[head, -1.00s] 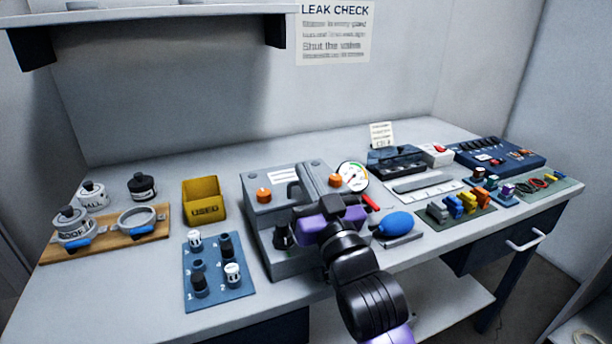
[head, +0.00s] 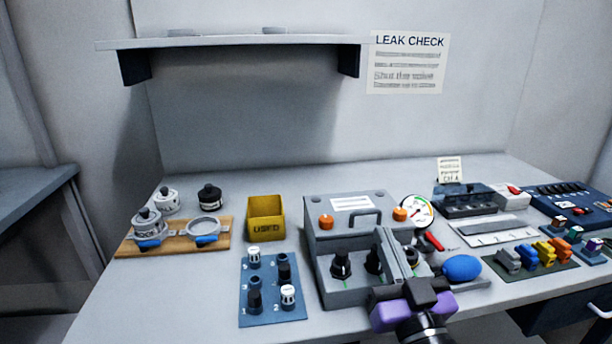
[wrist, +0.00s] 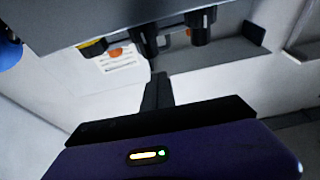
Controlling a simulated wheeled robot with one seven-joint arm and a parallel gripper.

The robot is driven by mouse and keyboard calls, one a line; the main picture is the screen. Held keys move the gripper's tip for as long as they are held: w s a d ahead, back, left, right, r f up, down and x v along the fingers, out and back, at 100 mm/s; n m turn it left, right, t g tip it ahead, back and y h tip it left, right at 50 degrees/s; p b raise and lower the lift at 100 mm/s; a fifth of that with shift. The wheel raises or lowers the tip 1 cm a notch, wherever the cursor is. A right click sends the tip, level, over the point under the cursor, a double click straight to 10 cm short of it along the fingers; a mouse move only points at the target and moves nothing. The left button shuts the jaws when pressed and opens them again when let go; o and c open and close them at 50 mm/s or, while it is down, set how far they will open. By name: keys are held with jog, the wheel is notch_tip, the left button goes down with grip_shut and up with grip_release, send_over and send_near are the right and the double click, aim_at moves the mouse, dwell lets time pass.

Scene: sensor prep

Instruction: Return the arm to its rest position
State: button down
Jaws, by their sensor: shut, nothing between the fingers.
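My gripper (head: 386,236) has a purple body and grey fingers. In the head view it is in front of the right part of the grey valve box (head: 330,286), pointing up toward it and covering part of its front. In the wrist view my gripper's fingers (wrist: 157,88) are together with nothing between them. The box (wrist: 100,22) fills the top of the wrist view, with black knobs (wrist: 203,28) hanging into the picture. I see a gap between the fingers and the knobs there. Most of my arm is below the head view's edge.
Right of the box are a gauge (head: 418,210), a red-handled valve (head: 434,241) and a blue bulb (head: 461,268). Left are a blue numbered plate (head: 271,301) with several knobs, a yellow USED bin (head: 266,219) and a wooden board (head: 127,246). A shelf (head: 230,42) hangs above.

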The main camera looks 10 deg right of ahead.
jog(key=s+f+g, duration=0.2)
jog(key=s+f, duration=0.5)
jog(key=s, duration=0.6)
jog(key=s+f+g, duration=0.2)
jog(key=s+f, duration=0.4)
jog(key=s, duration=0.6)
jog(key=s+f+g, duration=0.2)
jog(key=s+f, duration=0.5)
jog(key=s, duration=0.6)
notch_tip(320, 180, up, 17)
jog(key=p, duration=1.7)
jog(key=shift+w+g, duration=0.2)
jog(key=shift+g, duration=0.1)
